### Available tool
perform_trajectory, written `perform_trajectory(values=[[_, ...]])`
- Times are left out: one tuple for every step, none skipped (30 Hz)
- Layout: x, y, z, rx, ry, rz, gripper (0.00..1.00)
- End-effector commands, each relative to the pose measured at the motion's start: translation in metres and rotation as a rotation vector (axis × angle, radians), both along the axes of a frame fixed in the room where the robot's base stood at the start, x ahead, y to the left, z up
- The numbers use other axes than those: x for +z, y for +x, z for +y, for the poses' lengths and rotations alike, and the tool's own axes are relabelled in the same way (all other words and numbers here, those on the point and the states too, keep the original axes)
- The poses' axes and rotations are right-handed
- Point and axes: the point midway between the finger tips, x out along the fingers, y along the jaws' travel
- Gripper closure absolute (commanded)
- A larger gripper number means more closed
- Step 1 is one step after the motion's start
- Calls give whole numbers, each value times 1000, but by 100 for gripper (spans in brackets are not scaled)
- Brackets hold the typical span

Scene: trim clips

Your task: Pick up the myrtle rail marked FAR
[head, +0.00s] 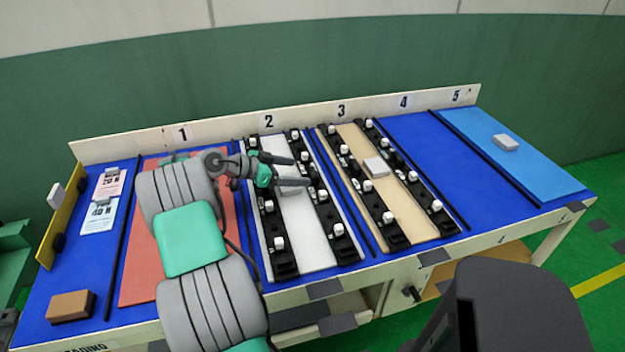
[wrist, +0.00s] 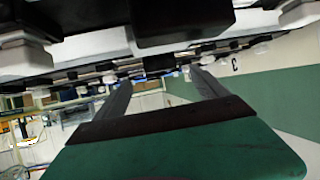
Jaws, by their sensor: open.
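Black rails carrying white-topped clips lie in bays 2 and 3. In bay 2 there is a left rail (head: 272,210) and a right rail (head: 325,205); in bay 3 a left rail (head: 365,185) and a right rail (head: 415,180). I cannot read a FAR mark on any, and no rail looks clearly myrtle-coloured. My gripper (head: 300,171) is open over bay 2, its fingers pointing right above the white panel (head: 310,240) and near the right rail. In the wrist view its two fingers (wrist: 163,84) are apart with dark rail parts close above them in the picture.
A light block (head: 291,189) lies on the white panel below the fingers, another (head: 376,167) on the tan panel, and another (head: 505,142) on the light-blue panel. A brown block (head: 71,306) sits front left. Bay 4 (head: 430,145) is bare. A low backboard (head: 215,132) runs behind.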

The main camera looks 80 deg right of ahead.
Motion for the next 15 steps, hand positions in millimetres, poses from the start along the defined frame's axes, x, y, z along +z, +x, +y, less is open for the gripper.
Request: perform_trajectory(values=[[-2, -4, -3, -1, 1, 0, 18], [-3, -7, -6, -2, 1, 0, 18], [-5, -12, -10, -2, 1, 1, 18], [-8, -16, -13, -2, 2, 1, 18], [-11, -21, -17, -2, 3, 0, 18], [-14, -25, -21, -2, 2, 1, 18], [-16, -29, -25, -2, 1, 0, 18], [-18, -31, -27, 0, 1, -1, 18], [-20, -32, -29, 1, 2, -1, 18], [-20, -33, -30, 2, 1, -1, 18], [-20, -33, -30, 2, 1, -1, 18], [-21, -32, -30, 3, 1, -2, 18], [-20, -32, -30, 4, 2, -1, 18], [-20, -32, -30, 4, 2, -1, 18], [-20, -32, -30, 4, 2, -1, 18]])
